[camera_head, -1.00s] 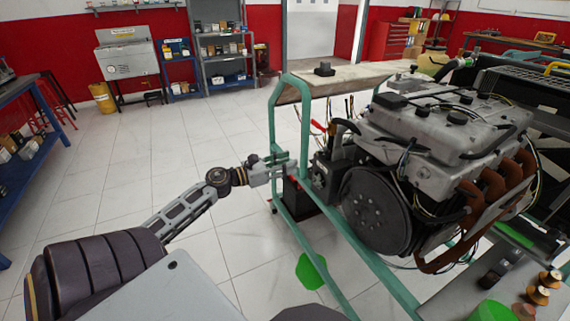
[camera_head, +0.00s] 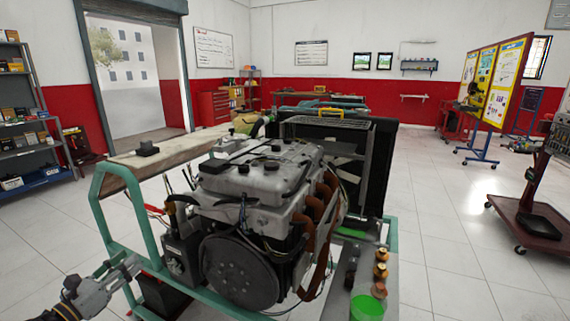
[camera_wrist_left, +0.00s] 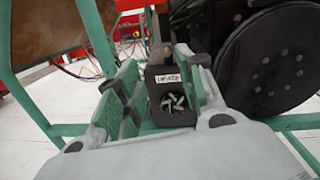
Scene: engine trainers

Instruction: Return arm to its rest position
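My left gripper (camera_head: 130,270) is low at the left of the head view, beside the green frame of the engine stand (camera_head: 112,182). In the left wrist view its two green-padded fingers are spread apart, so the gripper (camera_wrist_left: 160,88) is open. Most of my left arm is outside the head view. My right arm and gripper are not in view.
The engine (camera_head: 262,185) sits on the stand, with its dark flywheel (camera_head: 240,272) near my left gripper. Loose wires (camera_wrist_left: 85,68) hang close by. Copper-coloured parts (camera_head: 381,270) and a green cup (camera_head: 367,308) stand at the front right.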

